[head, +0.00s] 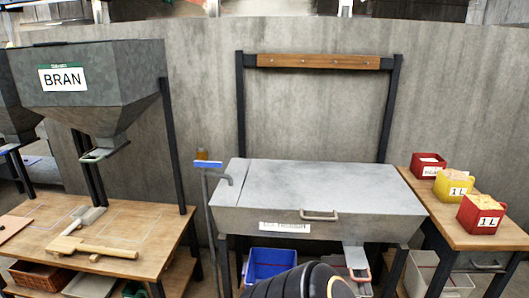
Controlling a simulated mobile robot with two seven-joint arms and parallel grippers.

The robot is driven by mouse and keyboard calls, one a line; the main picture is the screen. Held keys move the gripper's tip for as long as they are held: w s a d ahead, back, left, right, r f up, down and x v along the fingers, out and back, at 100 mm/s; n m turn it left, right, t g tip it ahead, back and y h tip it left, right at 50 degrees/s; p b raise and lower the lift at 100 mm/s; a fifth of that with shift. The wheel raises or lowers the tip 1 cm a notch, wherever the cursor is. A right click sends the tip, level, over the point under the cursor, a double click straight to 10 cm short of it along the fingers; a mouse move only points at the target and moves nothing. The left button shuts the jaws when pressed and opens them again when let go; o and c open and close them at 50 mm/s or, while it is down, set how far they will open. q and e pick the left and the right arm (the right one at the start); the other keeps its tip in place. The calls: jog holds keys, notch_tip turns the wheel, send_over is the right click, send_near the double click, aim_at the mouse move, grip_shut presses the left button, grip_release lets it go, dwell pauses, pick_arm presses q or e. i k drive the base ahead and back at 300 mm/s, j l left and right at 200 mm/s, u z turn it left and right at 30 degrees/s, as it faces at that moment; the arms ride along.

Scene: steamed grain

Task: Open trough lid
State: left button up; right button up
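The trough (235,222) is a grey metal box on dark legs in the middle of the head view. Its flat grey lid (310,182) lies shut across the top. A pale bar handle (320,216) sits at the lid's front edge, right of a white label (285,227) with unreadable text. Neither gripper shows. A black rounded part of my own arm appears at the bottom centre, below the trough, apart from the handle in the picture.
A tap (207,167) stands at the trough's left. A BRAN hopper (95,80) hangs above a wooden table (120,225) with a wooden tool (92,247). Red and yellow bins stand on the right table (450,228). A blue crate (268,264) sits under the trough.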

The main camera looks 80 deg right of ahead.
aim_at(336, 187)
jog(key=k+z, duration=0.1)
jog(key=z, duration=1.35)
jog(key=l+z, duration=0.2)
jog(key=z, duration=0.2)
jog(key=l+z, duration=0.2)
jog(key=z, duration=0.15)
jog(key=l+z, duration=0.2)
jog(key=z, duration=0.2)
jog(key=i+l+z, duration=0.15)
jog(key=l+z, duration=0.15)
jog(key=l, duration=0.15)
jog(key=i+l+z, duration=0.15)
jog(key=l+z, duration=0.15)
jog(key=i+l, duration=0.15)
jog(key=l, duration=0.2)
jog(key=i+l+z, duration=0.1)
jog(key=l, duration=0.25)
jog(key=i+l, duration=0.25)
jog(key=l+u, duration=0.1)
jog(key=u, duration=1.15)
